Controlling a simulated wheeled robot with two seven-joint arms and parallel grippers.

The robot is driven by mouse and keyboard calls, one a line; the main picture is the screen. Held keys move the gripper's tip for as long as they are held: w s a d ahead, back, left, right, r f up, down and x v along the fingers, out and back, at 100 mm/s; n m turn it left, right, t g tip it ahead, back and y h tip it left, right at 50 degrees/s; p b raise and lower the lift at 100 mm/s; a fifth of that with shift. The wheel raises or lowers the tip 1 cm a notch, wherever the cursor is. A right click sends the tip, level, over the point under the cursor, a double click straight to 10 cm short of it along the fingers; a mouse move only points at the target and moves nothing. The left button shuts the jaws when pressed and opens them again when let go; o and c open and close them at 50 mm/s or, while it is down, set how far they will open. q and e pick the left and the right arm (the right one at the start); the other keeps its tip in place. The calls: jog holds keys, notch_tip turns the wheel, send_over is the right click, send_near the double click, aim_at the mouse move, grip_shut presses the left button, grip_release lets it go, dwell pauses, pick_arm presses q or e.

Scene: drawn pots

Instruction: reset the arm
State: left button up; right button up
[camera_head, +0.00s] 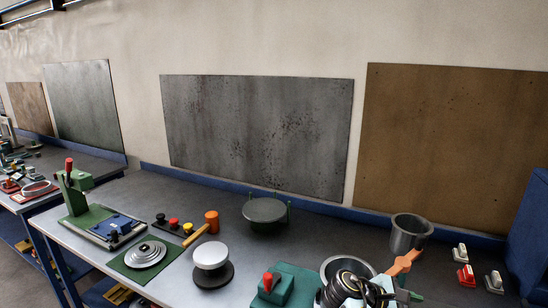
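Part of what looks like my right arm, in black, white and bare metal, shows at the bottom edge of the head view, right of centre. It is over the front of the workbench (330,235), close to a round metal bowl (336,265) that it partly covers. An orange piece (403,263) sticks up beside it; I cannot tell whether it belongs to the arm or to a tool. The fingertips of my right gripper cannot be made out. My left arm and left gripper are not in view.
A grey metal pot (409,233) stands behind the arm. Red and white switches (466,275) are to its right, a green block with a red knob (275,285) to its left.

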jog(key=s+a+f+m+t+y, duration=0.15)
jog(key=s+f+m+y, duration=0.4)
jog(key=s+f, duration=0.6)
jog(key=s+a+r+m+t+y, duration=0.1)
jog(key=s+a+r+m+y, duration=0.2)
jog(key=s, duration=0.6)
jog(key=s+a+r+m+t+y, duration=0.1)
jog(key=s+a+r+m+y, duration=0.1)
jog(key=s+a+m+y, duration=0.45)
jog(key=s+d+f+n+g+h+b, duration=0.15)
jog(key=f+b, duration=0.25)
jog(key=f, duration=1.3)
jog(key=s+f+n+b, duration=0.2)
jog(key=f+b, duration=0.2)
jog(key=f, duration=1.2)
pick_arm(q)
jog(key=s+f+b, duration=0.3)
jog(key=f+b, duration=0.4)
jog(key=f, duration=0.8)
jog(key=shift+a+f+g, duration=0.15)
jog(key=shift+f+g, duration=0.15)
pick_arm(e)
jog(key=s+d+f, duration=0.1)
jog(key=s+f, duration=0.7)
jog(key=f, duration=0.3)
jog(key=s+d+f+g, duration=0.1)
jog(key=s+d+f, duration=0.1)
jog(key=s+f, duration=0.6)
notch_tip(320, 180, down, 3)
